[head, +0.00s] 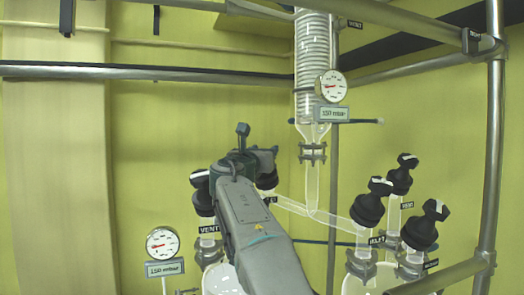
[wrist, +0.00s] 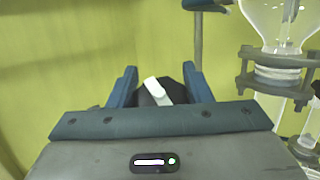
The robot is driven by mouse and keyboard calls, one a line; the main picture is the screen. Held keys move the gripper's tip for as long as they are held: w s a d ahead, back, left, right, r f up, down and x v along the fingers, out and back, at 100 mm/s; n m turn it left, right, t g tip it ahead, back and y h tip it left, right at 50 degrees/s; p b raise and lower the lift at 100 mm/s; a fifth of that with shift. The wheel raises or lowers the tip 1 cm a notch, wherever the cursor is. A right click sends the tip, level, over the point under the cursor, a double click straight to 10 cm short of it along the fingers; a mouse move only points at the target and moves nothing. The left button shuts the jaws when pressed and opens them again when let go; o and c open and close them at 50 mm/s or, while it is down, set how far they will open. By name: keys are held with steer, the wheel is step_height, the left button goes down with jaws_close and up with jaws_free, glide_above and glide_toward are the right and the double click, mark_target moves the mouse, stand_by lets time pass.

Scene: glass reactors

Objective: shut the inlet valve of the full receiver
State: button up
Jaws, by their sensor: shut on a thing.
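My gripper (head: 262,160) is at the left receiver, and its jaws are shut on a black valve knob (head: 267,181) mostly hidden behind it. In the wrist view the blue fingers of my gripper (wrist: 159,82) stand on both sides of this knob, whose white pointer bar (wrist: 157,90) lies slanted. The knob sits where the left glass branch (head: 290,206) comes in; its label is mostly covered. The left receiver (head: 220,280) and the right receiver (head: 362,284) are cut off below, so I cannot tell their fill. The right inlet valve (head: 370,200) stands free.
A vent valve (head: 202,195) stands close left of my gripper. Two more black valves (head: 400,175) (head: 424,228) stand on the right receiver. A glass coil column (head: 314,60), gauges (head: 331,86) (head: 162,243) and a metal frame (head: 494,150) surround the area.

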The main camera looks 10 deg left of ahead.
stand_by(0.4)
steer(key=o, duration=1)
steer(key=b+v, duration=0.6)
steer(key=v, duration=0.8)
steer(key=shift+w+a+f, duration=0.1)
steer(key=shift+f, duration=0.05)
